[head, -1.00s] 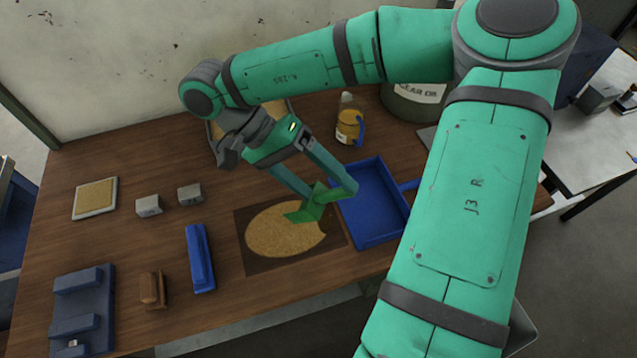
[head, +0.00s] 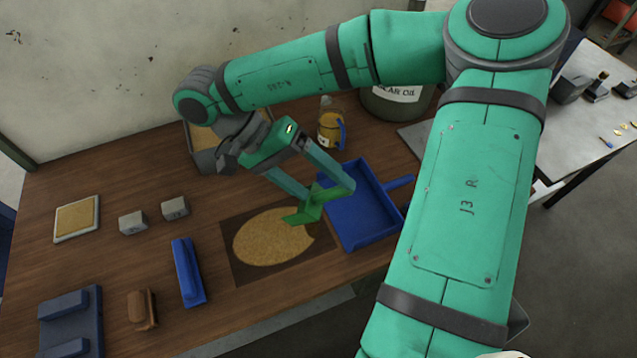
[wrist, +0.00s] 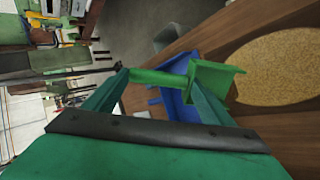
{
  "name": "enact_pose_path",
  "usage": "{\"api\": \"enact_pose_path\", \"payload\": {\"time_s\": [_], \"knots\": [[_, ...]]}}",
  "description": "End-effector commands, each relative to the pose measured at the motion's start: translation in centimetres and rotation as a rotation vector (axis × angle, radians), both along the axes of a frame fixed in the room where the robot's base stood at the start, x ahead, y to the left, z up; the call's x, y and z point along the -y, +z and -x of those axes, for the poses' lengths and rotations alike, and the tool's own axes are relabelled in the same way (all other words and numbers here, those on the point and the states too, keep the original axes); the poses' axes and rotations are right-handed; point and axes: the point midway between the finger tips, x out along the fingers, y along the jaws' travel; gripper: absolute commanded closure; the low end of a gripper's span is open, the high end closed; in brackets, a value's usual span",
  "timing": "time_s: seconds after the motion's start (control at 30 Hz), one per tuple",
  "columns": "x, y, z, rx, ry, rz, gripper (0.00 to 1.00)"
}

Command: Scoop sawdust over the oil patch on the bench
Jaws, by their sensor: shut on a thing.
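My gripper (head: 328,182) is shut on a green scoop (head: 312,205), which also shows in the wrist view (wrist: 208,77). The scoop is over the right end of a round, tan sawdust layer (head: 270,238). This layer lies inside a dark rectangular patch (head: 238,272) on the wooden bench (head: 130,180). A dark bit of the patch shows at the layer's right edge, near the scoop. In the wrist view the sawdust layer (wrist: 280,68) lies beyond the scoop's mouth. A box of sawdust (head: 198,138) stands at the back, partly hidden by my wrist.
A blue dustpan (head: 370,222) lies right of the patch. A blue brush (head: 187,270), a brown brush (head: 141,308), two grey blocks (head: 132,222) and a tan pad (head: 77,217) are at left. A jug (head: 330,125) and an oil drum (head: 395,105) stand behind.

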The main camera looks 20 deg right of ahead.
Motion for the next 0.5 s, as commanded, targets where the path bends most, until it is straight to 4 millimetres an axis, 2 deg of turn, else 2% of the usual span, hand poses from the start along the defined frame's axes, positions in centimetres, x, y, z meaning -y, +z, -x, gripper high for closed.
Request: {"api": "enact_pose_path", "payload": {"time_s": [0.5], "knots": [[0.64, -0.4, 0.49, 0.034, -0.002, -0.044, 0.52]]}}
